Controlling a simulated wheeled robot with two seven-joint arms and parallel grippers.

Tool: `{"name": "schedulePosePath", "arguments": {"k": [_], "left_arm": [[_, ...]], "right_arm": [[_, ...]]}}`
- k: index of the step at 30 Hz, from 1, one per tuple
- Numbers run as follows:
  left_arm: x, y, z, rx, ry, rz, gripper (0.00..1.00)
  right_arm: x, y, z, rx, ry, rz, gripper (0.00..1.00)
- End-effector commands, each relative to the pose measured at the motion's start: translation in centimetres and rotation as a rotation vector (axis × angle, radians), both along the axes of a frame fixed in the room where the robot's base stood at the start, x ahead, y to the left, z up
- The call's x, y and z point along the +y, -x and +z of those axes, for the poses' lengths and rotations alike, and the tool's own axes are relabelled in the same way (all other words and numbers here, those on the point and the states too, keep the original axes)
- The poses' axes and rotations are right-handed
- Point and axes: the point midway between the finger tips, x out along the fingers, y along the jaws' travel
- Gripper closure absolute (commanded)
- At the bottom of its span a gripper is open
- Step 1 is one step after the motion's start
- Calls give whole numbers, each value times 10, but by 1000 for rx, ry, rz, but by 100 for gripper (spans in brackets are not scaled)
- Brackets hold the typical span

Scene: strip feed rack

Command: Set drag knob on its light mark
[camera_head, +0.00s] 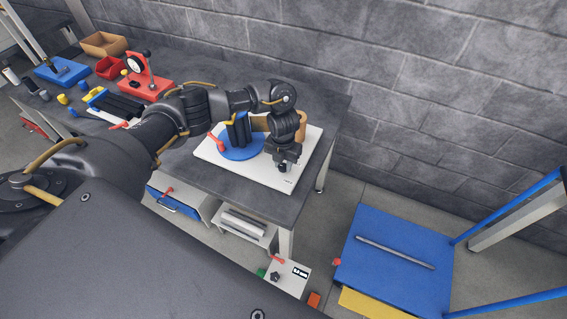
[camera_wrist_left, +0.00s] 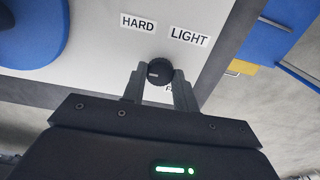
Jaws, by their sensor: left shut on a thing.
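The drag knob (camera_wrist_left: 159,70) is a round black knob on a white board (camera_wrist_left: 100,42). My left gripper (camera_wrist_left: 159,84) has one finger on each side of the knob and is shut on it. The LIGHT mark (camera_wrist_left: 189,36) lies beyond the knob to the upper right. The HARD mark (camera_wrist_left: 138,23) lies to its upper left. A third label beside the right finger is mostly hidden. I cannot tell which mark the knob points to. In the head view my left gripper (camera_head: 285,165) points down at the board's front right and hides the knob. My right gripper is not in view.
A blue round base (camera_head: 238,153) with a red lever stands on the board, close to my left gripper. A red stand with a dial (camera_head: 150,88) and bins (camera_head: 104,45) are at the left of the bench. A blue platform (camera_head: 400,230) is right of the bench.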

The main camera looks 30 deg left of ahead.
Motion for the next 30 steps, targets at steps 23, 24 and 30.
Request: {"name": "schedulePosePath", "arguments": {"k": [23, 24, 30], "left_arm": [[0, 0, 3, 2, 0, 483, 94], [0, 0, 3, 2, 0, 521, 94], [0, 0, 4, 1, 0, 704, 94]], "right_arm": [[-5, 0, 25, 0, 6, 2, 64], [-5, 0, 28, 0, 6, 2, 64], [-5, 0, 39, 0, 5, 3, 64]]}}
